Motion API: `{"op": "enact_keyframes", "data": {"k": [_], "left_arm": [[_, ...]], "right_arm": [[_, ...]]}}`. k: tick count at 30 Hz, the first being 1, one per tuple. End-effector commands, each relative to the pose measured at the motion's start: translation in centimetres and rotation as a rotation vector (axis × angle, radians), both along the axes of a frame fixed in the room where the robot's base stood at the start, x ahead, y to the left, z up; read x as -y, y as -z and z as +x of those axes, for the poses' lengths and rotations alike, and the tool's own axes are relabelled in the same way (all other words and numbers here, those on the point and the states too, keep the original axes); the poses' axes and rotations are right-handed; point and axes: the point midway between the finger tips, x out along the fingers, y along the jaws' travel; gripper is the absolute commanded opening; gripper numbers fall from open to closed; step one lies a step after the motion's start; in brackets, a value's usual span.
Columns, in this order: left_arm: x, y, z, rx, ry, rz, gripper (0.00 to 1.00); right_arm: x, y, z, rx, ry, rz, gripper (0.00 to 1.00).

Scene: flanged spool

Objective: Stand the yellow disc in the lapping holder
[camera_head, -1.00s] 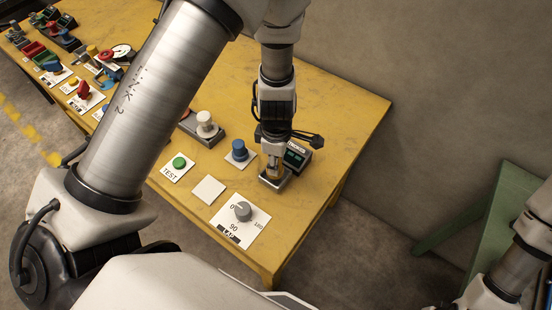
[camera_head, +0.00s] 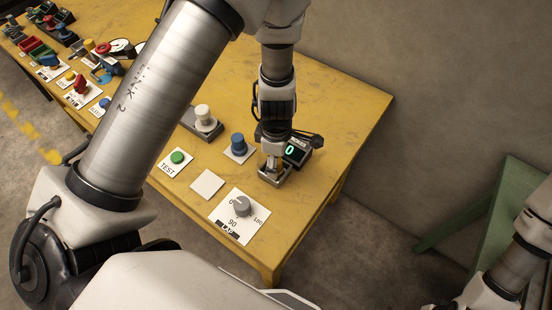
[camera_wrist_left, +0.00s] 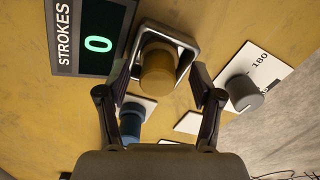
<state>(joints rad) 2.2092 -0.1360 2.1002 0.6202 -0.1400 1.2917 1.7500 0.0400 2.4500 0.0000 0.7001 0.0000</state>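The yellow disc (camera_wrist_left: 157,72) appears in the left wrist view as a yellow-brown round piece inside the square metal holder (camera_wrist_left: 184,45). I cannot tell whether it is fully seated. My left gripper (camera_wrist_left: 160,88) is open, with one finger on either side of the disc and visible gaps between. In the head view my left gripper (camera_head: 274,162) points down over the holder (camera_head: 284,180) and hides most of the disc. My right arm shows at the lower right of the head view, with its gripper out of sight.
The STROKES counter (camera_head: 296,151) beside the holder reads 0. A green bench stands at right.

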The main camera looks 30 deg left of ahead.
Motion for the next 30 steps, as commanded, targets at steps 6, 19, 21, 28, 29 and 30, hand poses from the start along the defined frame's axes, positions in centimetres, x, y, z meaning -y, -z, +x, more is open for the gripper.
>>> {"op": "enact_keyframes", "data": {"k": [6,19,21,28,29,30], "left_arm": [[0.0,-0.1,0.0,0.0,0.0,0.0,0.66],[0.0,-8.9,0.2,0.005,0.0,0.0,0.66],[0.0,-10.3,0.2,0.004,0.001,0.0,0.66],[0.0,-12.0,0.1,-0.001,0.0,0.0,0.66],[0.0,-12.0,0.1,-0.001,0.0,0.0,0.66],[0.0,-12.0,0.1,-0.001,0.0,0.0,0.66]], "right_arm": [[0.0,0.0,0.0,0.0,0.0,0.0,0.4],[0.0,0.0,0.0,0.0,0.0,0.0,0.4],[0.0,0.0,0.0,0.0,0.0,0.0,0.4],[0.0,0.0,0.0,0.0,0.0,0.0,0.4],[0.0,0.0,0.0,0.0,0.0,0.0,0.4],[0.0,0.0,0.0,0.0,0.0,0.0,0.4]]}}
